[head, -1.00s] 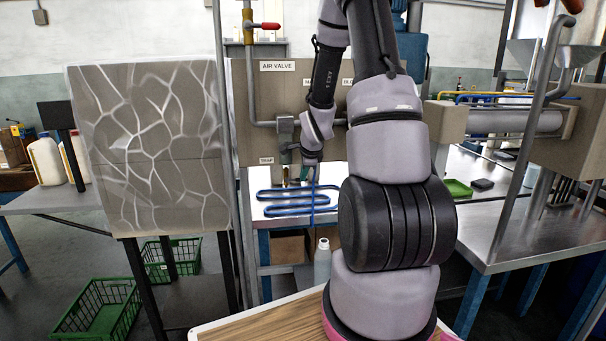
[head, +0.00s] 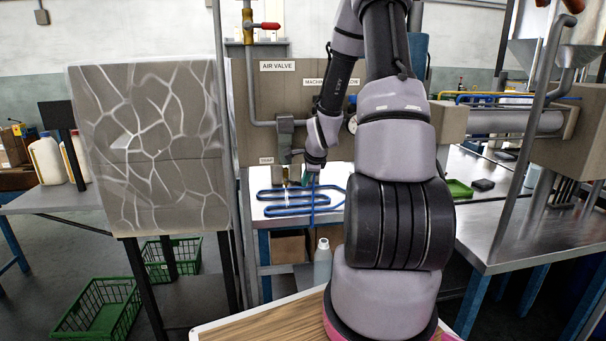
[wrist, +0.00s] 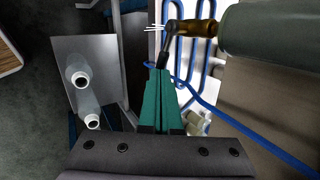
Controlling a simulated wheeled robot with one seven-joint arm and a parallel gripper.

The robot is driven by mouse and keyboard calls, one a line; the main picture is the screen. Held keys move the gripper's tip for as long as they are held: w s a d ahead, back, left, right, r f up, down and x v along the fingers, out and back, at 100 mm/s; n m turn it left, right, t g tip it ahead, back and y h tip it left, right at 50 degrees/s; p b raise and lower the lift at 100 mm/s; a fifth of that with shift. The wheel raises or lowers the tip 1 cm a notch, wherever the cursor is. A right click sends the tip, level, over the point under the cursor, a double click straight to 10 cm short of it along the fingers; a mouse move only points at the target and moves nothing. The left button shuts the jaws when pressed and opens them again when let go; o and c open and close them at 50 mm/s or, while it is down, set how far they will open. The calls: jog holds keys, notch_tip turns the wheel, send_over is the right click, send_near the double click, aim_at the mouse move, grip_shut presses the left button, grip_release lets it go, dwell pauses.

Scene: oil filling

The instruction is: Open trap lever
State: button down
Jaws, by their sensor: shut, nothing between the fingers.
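The trap label (head: 266,160) is on the panel in the head view, and a small brass fitting (head: 285,174) hangs to its lower right. In the wrist view the brass fitting (wrist: 195,28) sits at the end of a grey cylindrical body. A short dark lever (wrist: 167,49) slants down from its left end, with thin white streaks beside it. My gripper (wrist: 161,74) has teal fingers, shut and empty, with their tips just below the lever's lower end. I cannot tell whether they touch it. In the head view the fingers are small beside the fitting.
Blue tubing (head: 290,200) loops below the fitting over a white surface. A red-handled air valve (head: 265,26) is above. A marbled panel (head: 150,150) stands to the left.

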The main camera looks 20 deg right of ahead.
jog(key=shift+f, duration=0.4)
jog(key=f+m+t+y, duration=0.1)
jog(key=y, duration=0.1)
jog(key=a+f+y, duration=0.1)
jog(key=y, duration=0.1)
jog(key=f+m+t+y, duration=0.1)
jog(key=f+y, duration=0.1)
jog(key=shift+w+a+m+t, duration=0.2)
jog(key=shift+m+t, duration=0.1)
dwell(0.8)
jog(key=shift+r, duration=0.75)
